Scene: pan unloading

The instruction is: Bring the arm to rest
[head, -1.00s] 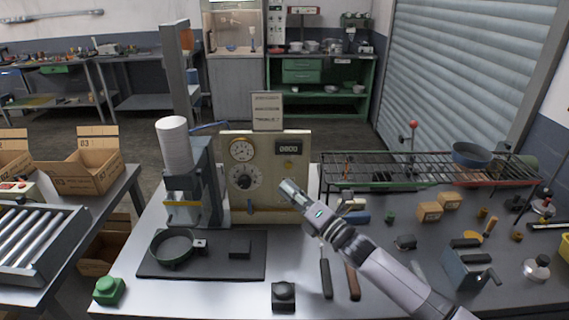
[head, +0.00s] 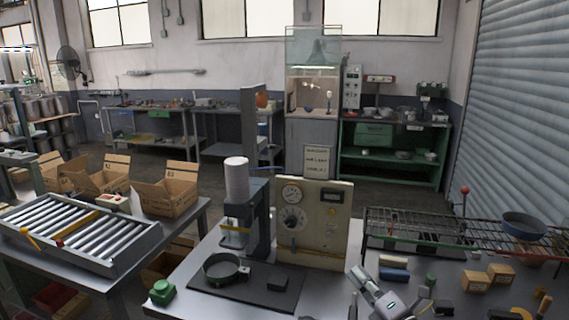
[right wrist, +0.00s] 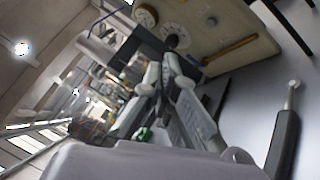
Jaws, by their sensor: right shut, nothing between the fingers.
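My right gripper (head: 362,278) is at the bottom of the head view, just right of the gauge panel's lower corner. It is shut and empty. In the right wrist view its fingers (right wrist: 172,62) are together, with nothing between them. They show in front of the panel and the black mat there. My left gripper is not in view. A dark round pan (head: 221,281) lies on the black mat (head: 262,302) under the press (head: 260,215), apart from my gripper.
The cream gauge panel (head: 331,226) stands close to my right gripper. A wire rack (head: 440,226) with a blue bowl (head: 524,226) is to the right, above small blocks. A green button box (head: 162,292) is at the front left. A roller conveyor (head: 85,233) and cardboard boxes (head: 167,197) stand further left.

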